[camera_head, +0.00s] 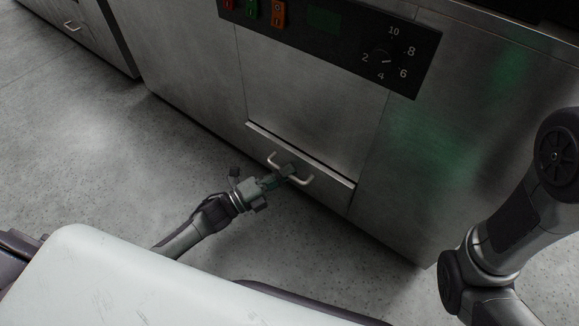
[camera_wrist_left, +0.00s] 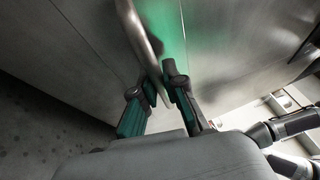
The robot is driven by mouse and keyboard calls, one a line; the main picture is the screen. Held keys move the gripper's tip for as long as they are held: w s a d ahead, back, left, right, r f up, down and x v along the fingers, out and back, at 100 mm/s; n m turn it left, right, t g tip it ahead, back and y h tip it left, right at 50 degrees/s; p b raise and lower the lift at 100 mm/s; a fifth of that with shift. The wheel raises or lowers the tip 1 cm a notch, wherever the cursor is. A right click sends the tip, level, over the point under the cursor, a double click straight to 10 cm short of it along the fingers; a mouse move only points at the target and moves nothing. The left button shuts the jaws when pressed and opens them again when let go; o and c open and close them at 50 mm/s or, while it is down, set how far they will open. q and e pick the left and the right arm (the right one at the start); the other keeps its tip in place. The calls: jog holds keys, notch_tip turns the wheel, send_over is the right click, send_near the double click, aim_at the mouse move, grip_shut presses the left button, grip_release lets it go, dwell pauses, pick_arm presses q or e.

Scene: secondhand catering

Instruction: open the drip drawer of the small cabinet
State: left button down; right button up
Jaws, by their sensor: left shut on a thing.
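The steel cabinet (camera_head: 420,150) fills the upper middle of the head view. The drip drawer (camera_head: 334,192) is the low front under a flat panel, with a bright top edge. Its bar handle (camera_head: 304,181) is pale metal and also shows in the left wrist view (camera_wrist_left: 138,32). My left gripper (camera_head: 285,172) is at the middle of this handle, shut on the bar, with the fingers (camera_wrist_left: 160,85) on either side of it. I cannot tell whether the drawer stands slightly out. My right arm shows at the right, but its gripper is out of view.
A control panel (camera_head: 345,45) with coloured switches and a numbered dial sits above the drawer. Another drawer unit (camera_head: 95,40) stands at the upper left. The grey speckled floor (camera_head: 110,175) in front of the cabinet is clear at the left.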

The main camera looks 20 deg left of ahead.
pick_arm(q)
jog(key=s+a+p, duration=0.2)
jog(key=s, duration=0.5)
jog(key=s+a+p, duration=0.3)
jog(key=s, duration=0.5)
jog(key=shift+s+a, duration=0.2)
jog(key=shift+a, duration=0.1)
jog(key=c, duration=1.2)
grip_release()
jog(key=v, duration=1.2)
